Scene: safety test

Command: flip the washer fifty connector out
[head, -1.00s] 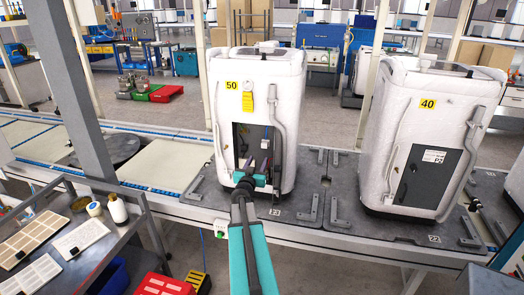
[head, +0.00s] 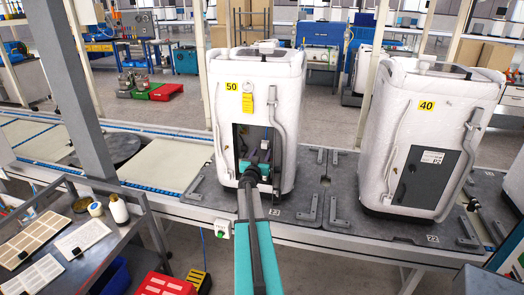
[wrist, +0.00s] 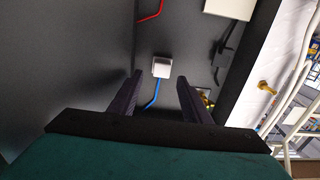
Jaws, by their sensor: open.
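The washer marked 50 (head: 225,140) stands upright on the line, with a dark rectangular opening low in its front. My gripper (head: 263,148) reaches into this opening. In the wrist view my gripper (wrist: 160,88) is open, with its two dark fingers apart and nothing between them. A small white connector (wrist: 162,67) with a blue cable sits on the dark inner wall, ahead of and between the fingertips. I see no contact with it.
A second washer marked 40 (head: 390,130) stands to the right on the same line (head: 330,225). Inside the opening are a red cable (wrist: 152,12), a white box (wrist: 230,9) and a side wall (wrist: 70,70) close on the left. A yellow tag (head: 271,100) hangs above the opening.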

